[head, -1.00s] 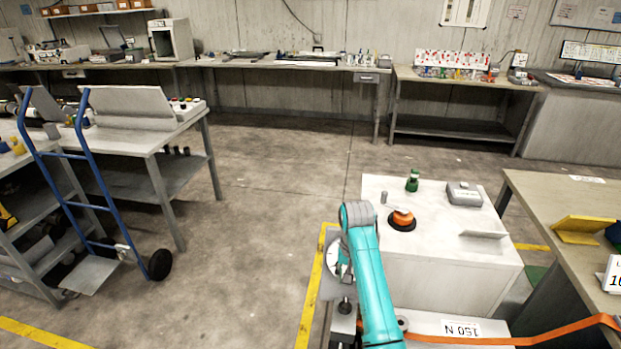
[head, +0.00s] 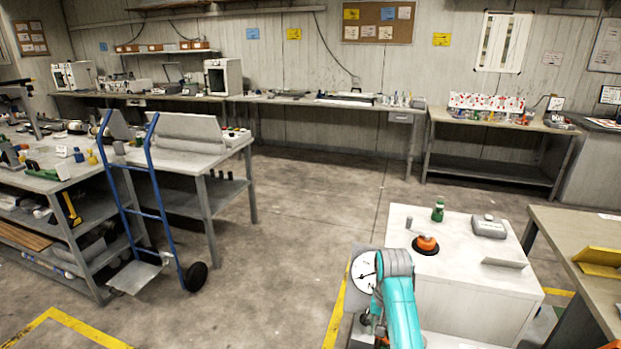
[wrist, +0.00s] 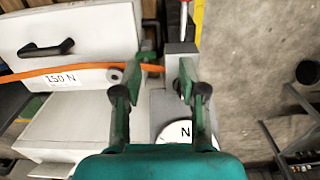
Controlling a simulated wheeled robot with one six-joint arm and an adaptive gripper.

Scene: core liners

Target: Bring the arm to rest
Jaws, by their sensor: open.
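My teal arm (head: 399,300) rises from the lower edge of the head view, in front of the white cabinet; my gripper is hidden there. In the wrist view my gripper (wrist: 160,88) is open, with two dark-tipped green fingers set apart and nothing held between them. Below the fingers is a round white dial marked N (wrist: 179,134), beside a grey block (wrist: 180,55). The dial also shows in the head view (head: 364,271), just left of my arm.
A white cabinet (head: 470,290) carries an orange-and-black knob (head: 427,243), a green bottle (head: 438,211) and a grey box (head: 488,227). An orange strap (wrist: 40,72) runs by a 150 N label (wrist: 61,79). A blue hand truck (head: 160,215) stands left. The middle floor is clear.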

